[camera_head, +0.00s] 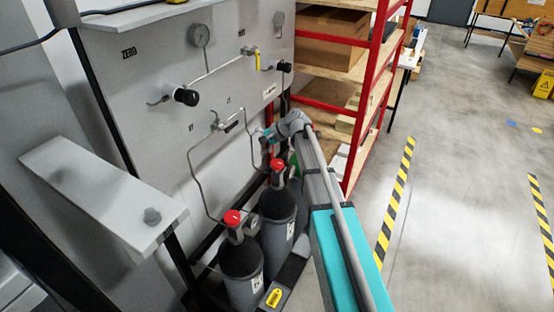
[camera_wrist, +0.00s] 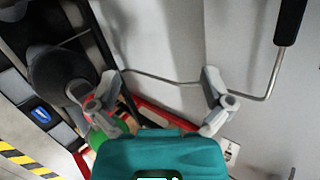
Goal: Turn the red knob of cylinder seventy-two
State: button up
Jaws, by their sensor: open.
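Two dark grey cylinders with red knobs stand against the panel in the head view. The front red knob (camera_head: 233,218) tops the nearer cylinder (camera_head: 241,262), and the other red knob (camera_head: 277,166) tops the cylinder behind it (camera_head: 279,218). Their labels are too small to read, so I cannot tell which is seventy-two. My gripper (camera_head: 268,137) is above and beyond the rear red knob, close to the panel. In the wrist view, my gripper (camera_wrist: 157,85) is open with nothing between its fingers.
The grey panel (camera_head: 130,95) carries a gauge (camera_head: 199,36), black knobs (camera_head: 186,96) and thin pipes (camera_head: 194,180). A red-framed shelf (camera_head: 368,95) stands right of the cylinders. A yellow tag (camera_head: 274,297) lies low in front. Open floor (camera_head: 455,190) extends to the right.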

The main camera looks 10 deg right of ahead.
jog(key=w+d+f+m+g+h+p, duration=0.2)
jog(key=w+d+g+h+p, duration=0.1)
jog(key=h, duration=0.2)
jog(key=m+g+h+p, duration=0.1)
jog(key=m+h+p, duration=0.1)
jog(key=m+h, duration=0.2)
send_over(277, 162)
jog(key=shift+r, duration=0.25)
jog(key=shift+f+b, duration=0.2)
jog(key=shift+b, duration=0.1)
notch_tip(277, 162, down, 13)
jog(key=b, duration=1.3)
jog(key=shift+f, duration=0.2)
jog(key=c, duration=0.9)
jog(key=shift+c, duration=0.2)
